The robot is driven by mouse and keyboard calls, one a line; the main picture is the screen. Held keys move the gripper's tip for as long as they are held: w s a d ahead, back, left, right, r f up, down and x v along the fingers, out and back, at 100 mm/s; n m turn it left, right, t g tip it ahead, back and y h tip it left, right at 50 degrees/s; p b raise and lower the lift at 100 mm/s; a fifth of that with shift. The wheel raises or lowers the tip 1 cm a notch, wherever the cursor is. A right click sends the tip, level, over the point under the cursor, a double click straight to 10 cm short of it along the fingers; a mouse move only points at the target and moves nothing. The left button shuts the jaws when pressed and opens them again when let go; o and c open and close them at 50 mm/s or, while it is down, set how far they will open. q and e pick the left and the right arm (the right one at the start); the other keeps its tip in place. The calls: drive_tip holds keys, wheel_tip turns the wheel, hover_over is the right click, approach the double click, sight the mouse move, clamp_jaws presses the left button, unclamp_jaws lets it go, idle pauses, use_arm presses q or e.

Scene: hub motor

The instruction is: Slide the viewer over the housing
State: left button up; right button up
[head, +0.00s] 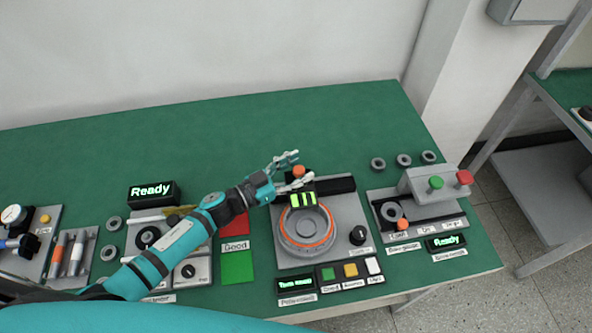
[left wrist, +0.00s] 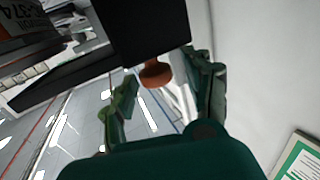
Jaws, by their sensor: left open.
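The viewer (head: 302,199) is a dark block with bright green stripes on its face and an orange knob (head: 298,171). It stands at the back of a grey station, over the rear edge of the round housing (head: 307,225), which has an orange ring. My left gripper (head: 294,168) is open, with its fingers on either side of the knob. In the left wrist view the knob (left wrist: 155,73) hangs between the spread fingers (left wrist: 162,95), nearer the right one, below a black block. Contact cannot be told. My right gripper is out of view.
A black bar (head: 335,185) lies behind the housing, and a black dial (head: 358,235) is at its right. Buttons (head: 350,270) line the front. A grey gauge station (head: 430,190) stands to the right, with loose rings (head: 403,160) behind it. The green table's back left is clear.

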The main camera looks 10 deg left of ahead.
use_arm(q)
wheel_tip(320, 180, up, 9)
drive_tip(key=shift+a+r, duration=0.1)
idle(0.7)
